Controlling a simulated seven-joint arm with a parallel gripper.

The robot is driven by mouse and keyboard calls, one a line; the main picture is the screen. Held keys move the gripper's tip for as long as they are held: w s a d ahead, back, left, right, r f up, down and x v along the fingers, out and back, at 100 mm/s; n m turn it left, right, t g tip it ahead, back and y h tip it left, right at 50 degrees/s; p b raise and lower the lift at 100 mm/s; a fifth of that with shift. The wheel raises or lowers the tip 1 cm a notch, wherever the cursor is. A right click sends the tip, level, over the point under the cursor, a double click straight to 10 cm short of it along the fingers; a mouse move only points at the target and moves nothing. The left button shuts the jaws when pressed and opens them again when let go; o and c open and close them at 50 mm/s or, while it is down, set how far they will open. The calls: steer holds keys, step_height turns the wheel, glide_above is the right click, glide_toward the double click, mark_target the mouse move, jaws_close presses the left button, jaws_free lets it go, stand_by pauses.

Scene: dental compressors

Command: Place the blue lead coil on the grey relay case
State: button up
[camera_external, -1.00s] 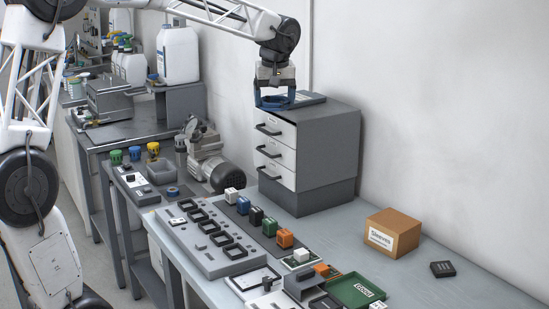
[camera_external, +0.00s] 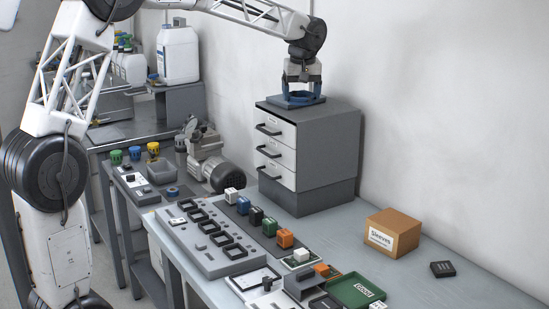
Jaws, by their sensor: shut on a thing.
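The blue lead coil (camera_external: 299,98) is a ring between the fingers of my gripper (camera_external: 302,90), above the drawer cabinet at the back. My gripper points down and is shut on the coil. The grey relay case (camera_external: 274,103) appears to be the flat dark grey slab on top of the cabinet. The coil is over the middle of this slab and hides part of its top. The coil looks level and very low over the slab; I cannot tell whether they touch.
The drawer cabinet (camera_external: 330,140) stands against the wall. On the bench are a cardboard box (camera_external: 392,233), a small black block (camera_external: 442,269), a green tray (camera_external: 357,291), a grey panel with square frames (camera_external: 205,240) and several coloured blocks. The bench right of the cabinet is mostly clear.

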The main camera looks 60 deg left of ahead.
mark_target(310, 113)
steer(key=shift+w+a+f, duration=0.1)
steer(key=shift+w+a, duration=0.1)
steer(key=shift+w, duration=0.45)
steer(key=shift+w+a+f, duration=0.1)
steer(key=shift+w+a, duration=0.15)
steer(key=shift+w, duration=0.45)
steer(key=shift+w+a, duration=0.2)
steer(key=shift+w, duration=0.45)
steer(key=shift+f, duration=1.75)
steer(key=shift+f, duration=0.1)
steer(key=o, duration=0.8)
steer(key=r, duration=0.4)
steer(key=d+r, duration=0.1)
steer(key=r, duration=0.7)
steer(key=shift+s+d, duration=0.3)
steer(key=shift+s, duration=0.1)
